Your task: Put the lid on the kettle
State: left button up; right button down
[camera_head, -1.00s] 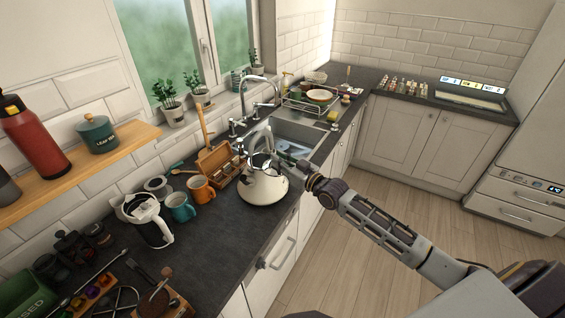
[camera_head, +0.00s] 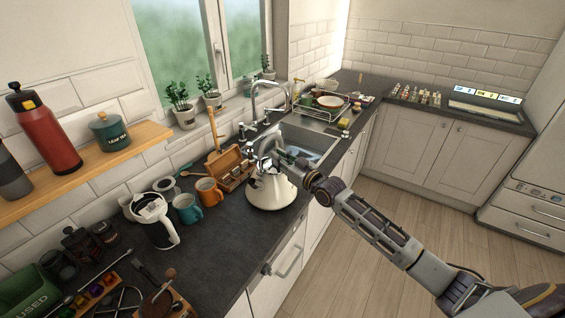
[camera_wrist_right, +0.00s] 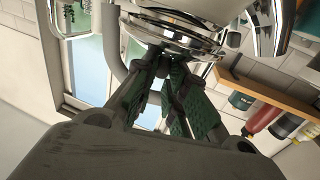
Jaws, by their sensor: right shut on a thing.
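The cream kettle (camera_head: 271,193) stands on the dark worktop near the sink, with its grey handle arched over the top. It also shows at the top edge of the wrist view (camera_wrist_right: 205,12). The shiny metal lid (camera_wrist_right: 165,38) is at the kettle's mouth in the wrist view; I cannot tell whether it is fully seated. My right gripper (camera_head: 281,158) is at the kettle's top, beneath the handle. In the wrist view its green-padded fingers (camera_wrist_right: 168,75) are closed on the lid's top. The lid is mostly hidden in the head view. My left gripper is not in view.
A white jug (camera_head: 152,218), a teal mug (camera_head: 187,209) and an orange mug (camera_head: 209,192) stand left of the kettle. A wooden box (camera_head: 229,166) is behind it. The sink (camera_head: 308,146) and tap (camera_head: 256,100) lie beyond.

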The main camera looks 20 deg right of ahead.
jog(key=shift+b+x, duration=0.8)
jog(key=shift+x, duration=0.95)
jog(key=shift+f, duration=0.25)
jog(key=shift+f, duration=0.15)
dwell(1.1)
jog(key=shift+f, duration=0.25)
dwell(1.0)
jog(key=c, duration=1)
grip_release()
jog(key=shift+s, duration=0.15)
jog(key=shift+p+v, duration=1.75)
jog(key=shift+v, duration=2.7)
